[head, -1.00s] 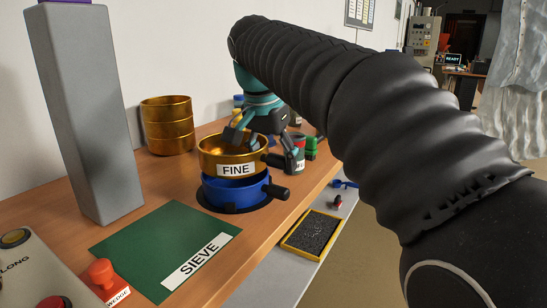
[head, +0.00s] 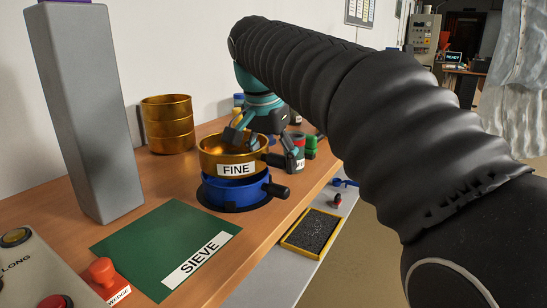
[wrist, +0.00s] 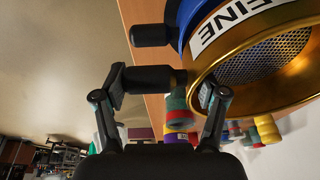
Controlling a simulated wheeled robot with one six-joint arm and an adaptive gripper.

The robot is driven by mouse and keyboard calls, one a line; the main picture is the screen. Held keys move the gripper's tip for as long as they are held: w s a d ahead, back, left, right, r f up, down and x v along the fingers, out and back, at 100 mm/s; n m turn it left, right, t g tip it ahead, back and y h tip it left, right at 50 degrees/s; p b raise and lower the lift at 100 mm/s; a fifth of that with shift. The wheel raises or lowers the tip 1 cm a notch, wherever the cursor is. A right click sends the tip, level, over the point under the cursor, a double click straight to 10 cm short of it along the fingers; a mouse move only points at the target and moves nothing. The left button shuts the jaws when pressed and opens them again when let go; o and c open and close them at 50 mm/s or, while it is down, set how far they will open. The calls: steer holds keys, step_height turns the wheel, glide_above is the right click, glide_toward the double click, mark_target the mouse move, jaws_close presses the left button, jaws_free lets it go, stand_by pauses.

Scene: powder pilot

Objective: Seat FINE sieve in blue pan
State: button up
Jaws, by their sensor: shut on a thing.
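The brass FINE sieve (head: 218,160) is level directly above the blue pan (head: 235,195) in the head view. I cannot tell whether its lower edge touches the pan rim or hovers just over it. My gripper (head: 264,148) is shut on the sieve at its dark handle side, with one finger at the rim and the other by the handle's outer end. In the wrist view my gripper (wrist: 160,88) spans the handle (wrist: 150,79); the sieve (wrist: 262,95) shows its mesh, and part of the blue pan (wrist: 190,18) lies beyond.
Stacked brass sieves (head: 168,125) stand behind at the left. A grey column (head: 85,115) stands by the wall. A green SIEVE mat (head: 150,240) lies in front. Jars (head: 297,145) stand right of the sieve. A yellow-edged tray (head: 312,232) sits lower right.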

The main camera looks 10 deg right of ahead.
steer(key=shift+f+b, duration=0.6)
steer(key=shift+f, duration=0.35)
steer(key=o, duration=1.6)
steer(key=v, duration=1.2)
steer(key=shift+d, duration=0.1)
steer(key=s+d+f+n+t, duration=0.1)
steer(key=s+d+f+n, duration=0.1)
steer(key=s+f, duration=0.4)
steer(key=s+d+f+n+t+y, duration=0.1)
steer(key=s+d+f+n, duration=0.2)
steer(key=f, duration=1.1)
steer(key=s+d+f+n+t, duration=0.1)
steer(key=s+d+f, duration=0.4)
steer(key=s+f, duration=0.5)
steer(key=shift+s+d+f+n+y, duration=0.15)
steer(key=shift+d+n+y, duration=0.2)
steer(key=shift+n, duration=0.45)
